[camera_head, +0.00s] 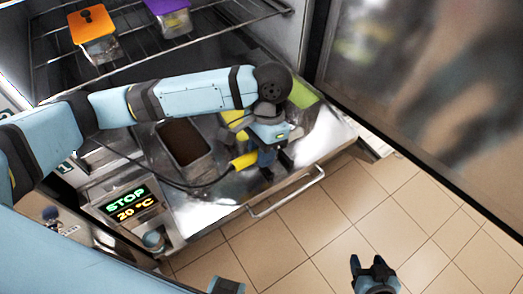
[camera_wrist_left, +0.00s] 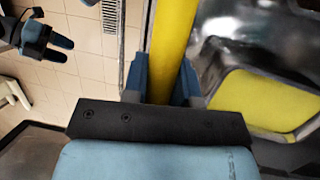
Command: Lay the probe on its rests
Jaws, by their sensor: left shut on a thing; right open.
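The probe has a yellow handle (camera_head: 243,161) with a dark cable running left from it toward the display panel. My left gripper (camera_head: 275,163) is shut on the probe over the steel drawer. In the left wrist view the yellow handle (camera_wrist_left: 172,45) stands between my left fingers (camera_wrist_left: 172,82). The probe's far end is hidden, and I cannot make out its rests or tell whether it touches anything. My right gripper (camera_head: 372,266) is open and empty above the floor, apart from the drawer; it also shows in the left wrist view (camera_wrist_left: 45,42).
The open drawer (camera_head: 213,205) has a front handle (camera_head: 288,196) and holds a brown-filled pan (camera_head: 185,147) and a green-lidded box (camera_head: 303,94). The display panel (camera_head: 128,205) reads STOP and 20 °C. Orange- (camera_head: 92,25) and purple-lidded (camera_head: 167,6) boxes sit on the rack. An open door (camera_head: 425,90) stands right.

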